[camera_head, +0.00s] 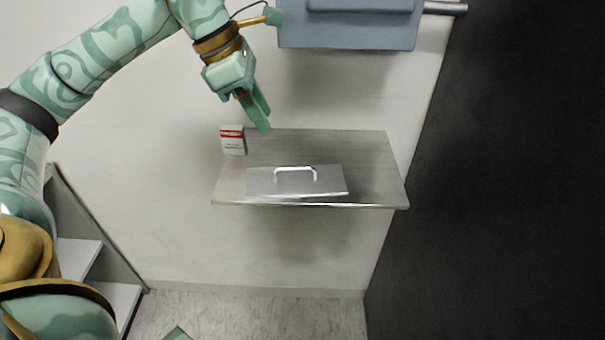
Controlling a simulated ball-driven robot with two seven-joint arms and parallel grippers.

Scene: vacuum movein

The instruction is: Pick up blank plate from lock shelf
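The blank plate (265,184), a flat grey metal rectangle with a raised silver handle (295,170), lies on the metal lock shelf (370,160) near its front edge. My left gripper (262,122) points down above the back left part of the shelf, behind the plate and apart from its handle. Its fingers are seen nearly edge-on, so I cannot tell whether they are open or shut. Nothing is seen in them. My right gripper is not in view.
A small white and red box (232,140) stands at the shelf's back left, close to my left gripper. A blue-grey wall unit (347,28) hangs above. A dark wall (500,180) bounds the right side. Side shelves (100,270) stand lower left.

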